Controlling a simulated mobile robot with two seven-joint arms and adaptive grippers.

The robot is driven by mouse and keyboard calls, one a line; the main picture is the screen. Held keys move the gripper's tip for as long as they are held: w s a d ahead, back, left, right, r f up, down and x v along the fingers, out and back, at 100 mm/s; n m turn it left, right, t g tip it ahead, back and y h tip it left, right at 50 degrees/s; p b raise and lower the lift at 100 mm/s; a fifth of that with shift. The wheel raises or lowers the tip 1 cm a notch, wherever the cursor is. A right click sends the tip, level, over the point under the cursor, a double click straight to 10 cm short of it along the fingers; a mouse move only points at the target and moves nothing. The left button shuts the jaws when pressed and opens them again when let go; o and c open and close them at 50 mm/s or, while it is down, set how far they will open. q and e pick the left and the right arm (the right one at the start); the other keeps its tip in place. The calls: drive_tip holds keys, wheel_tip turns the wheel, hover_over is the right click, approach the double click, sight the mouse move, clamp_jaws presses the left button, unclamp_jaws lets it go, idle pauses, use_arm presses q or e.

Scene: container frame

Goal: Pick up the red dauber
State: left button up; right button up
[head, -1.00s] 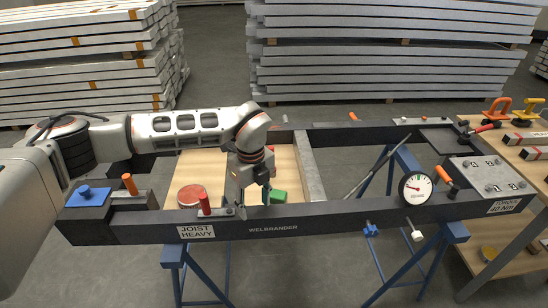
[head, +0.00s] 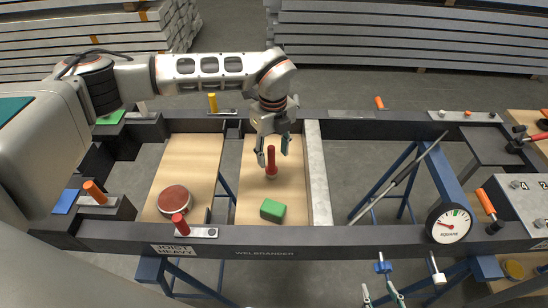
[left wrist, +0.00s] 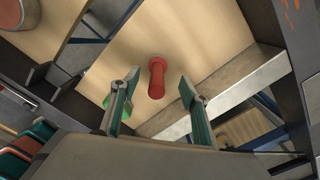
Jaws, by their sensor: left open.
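The red dauber (head: 271,162) stands upright on the right-hand light wooden board (head: 248,205) inside the dark frame. My left gripper (head: 273,152) is open above it, with its fingers on either side of the handle in the head view. In the left wrist view, the dauber (left wrist: 156,78) shows just beyond the fingertips and between them, apart from both. Two tips that look like my right gripper (head: 381,294) show spread apart at the bottom edge of the head view, and the rest of it is cut off.
A green block (head: 272,210) lies on the same board, in front of the dauber. A round red pad (head: 174,200) lies on the left board. A short red knob (head: 180,226) stands on the front beam. A metal bar (head: 318,180) runs along the board's right side.

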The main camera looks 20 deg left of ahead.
sight(272, 168)
use_arm(q)
drive_tip(key=shift+s+f, duration=0.2)
drive_tip(key=shift+f, duration=0.65)
drive_tip(key=f, duration=0.5)
drive_tip(key=shift+a+f, duration=0.1)
drive_tip(key=shift+a, duration=0.1)
drive_tip(key=c, duration=1.2)
